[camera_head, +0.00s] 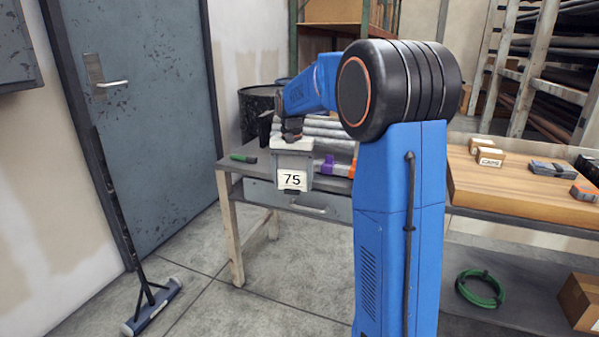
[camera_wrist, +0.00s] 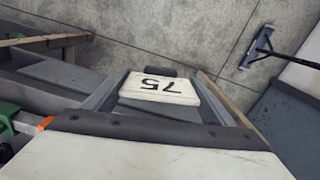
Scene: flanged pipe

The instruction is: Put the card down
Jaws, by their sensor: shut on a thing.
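The card (camera_head: 292,180) is a small white plate with a black "75". My gripper (camera_head: 292,188) hangs down from the blue arm, with a white and grey body, and is shut on the card. In the head view it is in front of the grey workbench (camera_head: 262,177), around its front edge. In the wrist view the card (camera_wrist: 160,87) appears upside down, beyond the pale gripper body that fills the bottom. The fingertips are partly hidden there. I cannot tell whether the card touches the bench.
A green-handled item (camera_head: 243,158), grey pipes (camera_head: 328,128) and a purple item (camera_head: 328,165) are on the bench. A drawer handle (camera_head: 308,208) sticks out below. A wooden board (camera_head: 520,190) with small boxes is at right. A broom (camera_head: 153,305) stands on the floor at left.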

